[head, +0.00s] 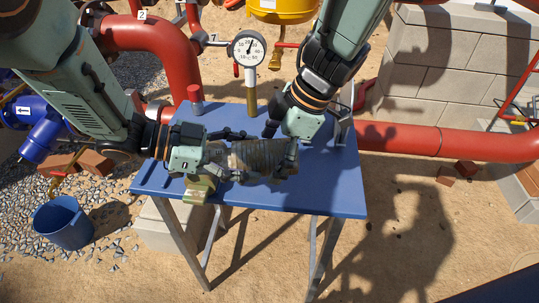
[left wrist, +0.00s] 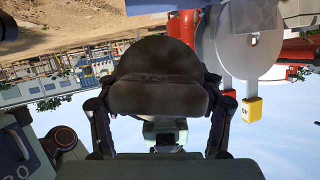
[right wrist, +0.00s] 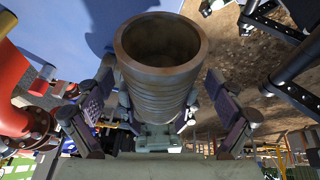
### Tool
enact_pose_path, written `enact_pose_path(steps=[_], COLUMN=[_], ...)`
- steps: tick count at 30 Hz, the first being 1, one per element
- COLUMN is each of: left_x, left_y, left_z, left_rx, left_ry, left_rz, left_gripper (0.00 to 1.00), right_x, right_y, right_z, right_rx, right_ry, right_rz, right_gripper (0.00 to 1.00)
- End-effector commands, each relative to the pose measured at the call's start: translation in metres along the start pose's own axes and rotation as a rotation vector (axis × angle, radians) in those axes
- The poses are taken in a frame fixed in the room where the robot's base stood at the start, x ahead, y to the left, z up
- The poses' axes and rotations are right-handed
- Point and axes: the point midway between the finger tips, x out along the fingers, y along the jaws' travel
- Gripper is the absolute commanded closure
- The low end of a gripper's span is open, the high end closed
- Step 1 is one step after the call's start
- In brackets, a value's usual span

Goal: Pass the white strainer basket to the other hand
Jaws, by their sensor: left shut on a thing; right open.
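The strainer basket (head: 258,153) is a ribbed, grey-tan cylinder, lying sideways above the blue table (head: 320,190). My left gripper (head: 240,156) is shut on its left end; in the left wrist view the basket's dark rounded end (left wrist: 158,98) sits between the fingers. My right gripper (head: 281,148) comes from above, open, with its fingers on either side of the basket's right part. In the right wrist view the basket's open round mouth (right wrist: 160,45) and ribbed wall lie between the spread fingers. Whether the right fingers touch it is hard to tell.
A red-topped cylinder (head: 195,93) stands at the table's back left. A brass-green fitting (head: 197,190) is at the front left edge, below my left gripper. A metal stand (head: 343,118) is at the right back. A gauge (head: 248,50) and red pipes lie behind. The table's front right is clear.

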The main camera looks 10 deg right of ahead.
Motion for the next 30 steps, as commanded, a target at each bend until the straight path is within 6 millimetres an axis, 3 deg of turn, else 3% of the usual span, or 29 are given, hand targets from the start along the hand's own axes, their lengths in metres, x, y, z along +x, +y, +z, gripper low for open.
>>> enact_pose_path(steps=[4, 14, 30], left_x=[-0.0002, -0.0002, -0.0002], left_y=[-0.0003, -0.0003, -0.0005], left_z=[-0.0005, -0.0006, -0.0006], left_rx=[0.001, 0.001, 0.001], left_ry=[0.001, 0.001, 0.001], left_rz=[-0.001, -0.001, -0.001], left_gripper=[0.72, 0.72, 0.72], right_x=[0.0114, 0.0141, 0.0139], right_y=[0.0002, 0.0006, 0.0003], right_z=[0.0001, -0.0001, -0.0001], right_rx=[0.0, 0.0, 0.0], right_ry=[-0.001, 0.0, 0.0], right_rz=[0.0, 0.002, 0.001], right_gripper=[0.06, 0.06, 0.51])
